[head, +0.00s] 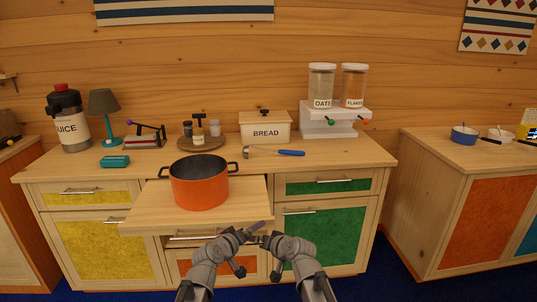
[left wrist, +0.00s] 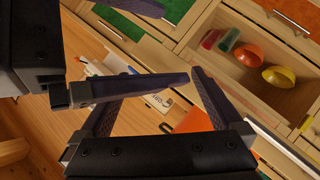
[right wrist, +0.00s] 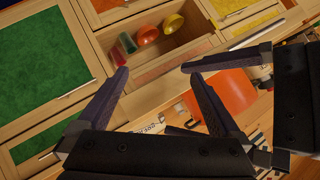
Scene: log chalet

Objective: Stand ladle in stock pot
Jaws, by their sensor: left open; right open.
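The orange stock pot (head: 200,186), with a black rim and two side handles, stands upright and open on a pulled-out wooden board. Its orange side also shows in the right wrist view (right wrist: 228,92). A blue-handled utensil (head: 288,153), apparently the ladle, lies on the counter right of the pot, its metal end to the left. My left gripper (head: 257,229) and right gripper (head: 268,241) are close together in front of the board's right corner, below the counter top. Both are open and empty. Each crosses the other's wrist view.
A bread box (head: 265,127), a tray with bottles (head: 201,143) and a white cereal dispenser (head: 331,122) stand behind. A teal box (head: 115,162) lies left. In the right wrist view, an open drawer (right wrist: 180,55) holds several colored things. The counter's right front is clear.

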